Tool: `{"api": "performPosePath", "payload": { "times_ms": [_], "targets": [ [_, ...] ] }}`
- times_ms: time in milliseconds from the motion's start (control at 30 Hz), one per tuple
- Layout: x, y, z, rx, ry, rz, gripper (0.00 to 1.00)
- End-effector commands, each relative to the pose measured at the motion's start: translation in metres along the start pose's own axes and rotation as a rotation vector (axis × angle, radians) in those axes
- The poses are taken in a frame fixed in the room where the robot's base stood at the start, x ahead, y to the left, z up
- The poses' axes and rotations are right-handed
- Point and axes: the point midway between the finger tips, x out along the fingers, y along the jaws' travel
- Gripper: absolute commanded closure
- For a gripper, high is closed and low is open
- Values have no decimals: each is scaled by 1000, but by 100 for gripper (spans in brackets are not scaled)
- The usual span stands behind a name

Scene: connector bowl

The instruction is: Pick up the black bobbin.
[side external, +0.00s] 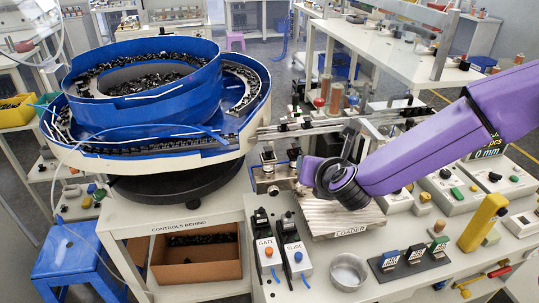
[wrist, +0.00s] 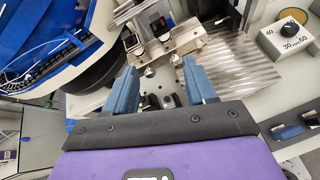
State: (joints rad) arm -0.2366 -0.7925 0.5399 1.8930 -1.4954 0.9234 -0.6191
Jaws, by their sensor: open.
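My gripper (wrist: 159,66) is open, with its two blue-grey fingers apart in the wrist view. Nothing is held between them. A small black part (wrist: 168,100) shows between the fingers, close to the gripper's dark front edge; it may be the black bobbin, but it is too small to be sure. A metal bracket (wrist: 165,52) with bolts lies just past the fingertips. In the side external view my purple arm reaches in from the right over the loader plate (side external: 345,216), and the fingers are hidden there.
A blue feeder bowl (side external: 150,85) full of small black parts stands at left, with a track (side external: 300,127) leading right. GATE and SLIDE switch boxes (side external: 294,250), a metal cup (side external: 348,270) and a yellow post (side external: 483,222) stand at the front. Control boxes crowd the right.

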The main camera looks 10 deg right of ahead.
Motion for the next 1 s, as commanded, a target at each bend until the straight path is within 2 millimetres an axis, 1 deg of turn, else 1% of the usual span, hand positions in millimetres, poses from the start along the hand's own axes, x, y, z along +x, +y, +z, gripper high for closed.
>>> {"api": "performPosePath", "payload": {
  "times_ms": [33, 100, 200, 267, 367, 467, 800, 900, 1000],
  "targets": [
    [5, 17, -7, -71, -25, 30, 45],
    [10, 36, -11, -154, -58, 70, 45],
    [14, 54, -16, -237, -93, 108, 45],
    [16, 60, -18, -264, -105, 122, 45],
    [21, 65, -19, -286, -114, 130, 45],
    [34, 66, -17, -286, -114, 129, 45],
    [96, 74, -11, -283, -114, 129, 45],
    [113, 77, -10, -282, -113, 129, 45],
    [125, 79, -8, -283, -114, 129, 45]
  ]
}}
